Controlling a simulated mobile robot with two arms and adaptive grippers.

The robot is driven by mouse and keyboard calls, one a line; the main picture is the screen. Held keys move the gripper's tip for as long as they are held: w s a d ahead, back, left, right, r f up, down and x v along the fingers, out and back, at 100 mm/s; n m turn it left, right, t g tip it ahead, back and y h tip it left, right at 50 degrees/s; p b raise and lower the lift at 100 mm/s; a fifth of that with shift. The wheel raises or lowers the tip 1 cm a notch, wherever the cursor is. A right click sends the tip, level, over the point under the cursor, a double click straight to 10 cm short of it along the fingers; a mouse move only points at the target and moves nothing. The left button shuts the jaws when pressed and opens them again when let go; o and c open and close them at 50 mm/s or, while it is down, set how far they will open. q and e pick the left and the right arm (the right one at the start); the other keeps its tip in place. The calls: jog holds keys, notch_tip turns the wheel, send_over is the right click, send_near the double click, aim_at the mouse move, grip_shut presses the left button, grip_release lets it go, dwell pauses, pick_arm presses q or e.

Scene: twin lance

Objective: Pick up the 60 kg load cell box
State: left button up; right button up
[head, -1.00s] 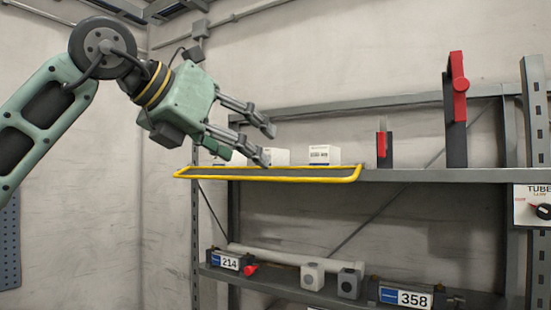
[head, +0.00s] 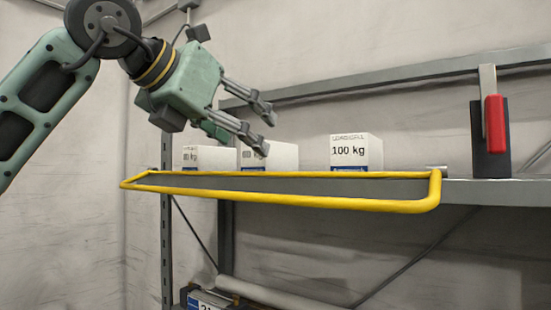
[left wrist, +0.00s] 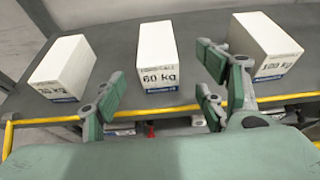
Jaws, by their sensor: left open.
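The 60 kg load cell box (left wrist: 157,55) is a white box with a blue label strip, standing on the shelf in the middle of the left wrist view. In the head view it is the middle box (head: 285,157), its lettering partly hidden by a finger. My left gripper (head: 266,133) is open and empty, in front of the boxes on the near side. In the left wrist view its fingers spread to either side of the 60 kg box, which stands beyond them. My right gripper is not in view.
The 100 kg box (head: 355,153) stands to the right and another white box (head: 197,158) to the left, with gaps between. A yellow rail (head: 300,199) runs along the shelf's front edge. A red-handled tool (head: 494,122) stands further right.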

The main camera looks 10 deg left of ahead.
aim_at(271, 159)
pick_arm(q)
jog(key=shift+w+d+f+p, duration=0.15)
jog(key=shift+w+p, duration=0.25)
jog(key=shift+p, duration=0.1)
jog(key=shift+w+d+f+p, duration=0.15)
jog(key=shift+w+f+p, duration=0.1)
jog(key=shift+w+p, duration=0.35)
jog(key=p+x, duration=0.1)
jog(key=x, duration=0.3)
jog(key=shift+w+f+p, duration=0.25)
jog(key=shift+w+p, duration=0.05)
jog(key=shift+w, duration=0.05)
jog(key=shift+s, duration=0.2)
jog(key=c, duration=0.5)
jog(key=shift+c, duration=0.9)
jog(key=shift+r, duration=0.15)
jog(key=c, duration=0.9)
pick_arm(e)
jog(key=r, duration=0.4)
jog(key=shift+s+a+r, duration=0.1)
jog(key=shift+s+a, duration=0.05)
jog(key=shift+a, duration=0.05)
